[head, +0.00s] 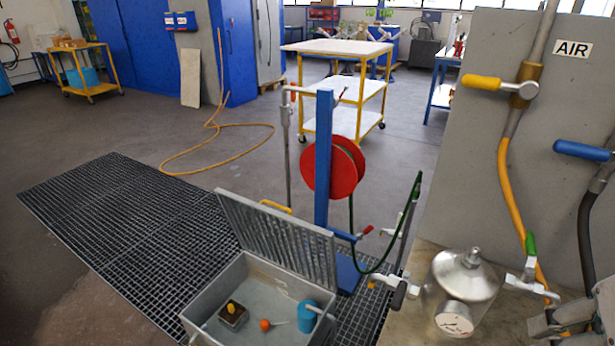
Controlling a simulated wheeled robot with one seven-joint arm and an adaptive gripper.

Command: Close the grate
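The slatted grey metal grate (280,240) is the hinged lid of a grey open-topped box (213,297) at the bottom middle. It stands raised and tilted along the box's far side, so the box is open. Inside the box I see a small dark block with a yellow top (233,315), an orange ball (265,325) and a blue cylinder (307,315). The box's near edge is cut off by the frame.
A blue post (324,150) with a red hose reel (343,165) stands just behind the grate. A metal vessel with a gauge (454,320) stands to the right, below a grey AIR panel (550,130). Dark floor grating (130,220) to the left is clear.

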